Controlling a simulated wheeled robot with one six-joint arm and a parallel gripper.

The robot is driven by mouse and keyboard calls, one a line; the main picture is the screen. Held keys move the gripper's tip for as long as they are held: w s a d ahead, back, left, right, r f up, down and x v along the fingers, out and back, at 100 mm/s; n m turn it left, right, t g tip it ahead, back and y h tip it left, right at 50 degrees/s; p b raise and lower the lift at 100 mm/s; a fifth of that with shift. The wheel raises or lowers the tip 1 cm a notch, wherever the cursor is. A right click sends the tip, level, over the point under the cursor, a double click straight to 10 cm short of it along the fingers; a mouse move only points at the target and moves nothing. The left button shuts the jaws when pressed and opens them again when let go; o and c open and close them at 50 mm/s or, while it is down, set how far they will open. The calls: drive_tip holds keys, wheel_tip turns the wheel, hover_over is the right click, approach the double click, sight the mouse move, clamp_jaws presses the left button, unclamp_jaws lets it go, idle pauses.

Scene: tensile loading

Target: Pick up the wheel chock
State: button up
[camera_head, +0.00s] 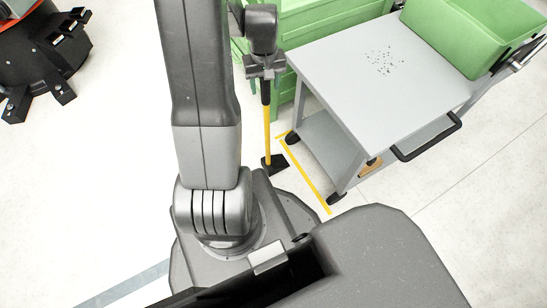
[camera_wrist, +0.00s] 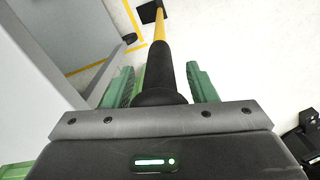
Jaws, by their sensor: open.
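The wheel chock (camera_head: 267,128) has a dark block on the floor and a yellow pole rising from it to a black grip. It stands upright beside the grey cart. In the wrist view, the chock's yellow pole (camera_wrist: 160,28) runs away from the camera to the dark block at the top. My gripper (camera_wrist: 160,70) is open, with one green finger on each side of the black grip. I see gaps between grip and fingers. In the head view, my gripper (camera_head: 264,68) is at the top of the pole and hides the upper end of the grip.
The grey cart (camera_head: 345,60) stands close on the right, with a green bin (camera_head: 475,35) on top and a black handle (camera_head: 428,138). Green crates (camera_head: 315,18) are behind. Yellow tape (camera_head: 308,178) marks the floor. A black machine (camera_head: 40,55) is far left; floor between is clear.

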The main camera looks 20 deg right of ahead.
clamp_jaws()
drive_tip(key=shift+r, duration=0.15)
idle(1.2)
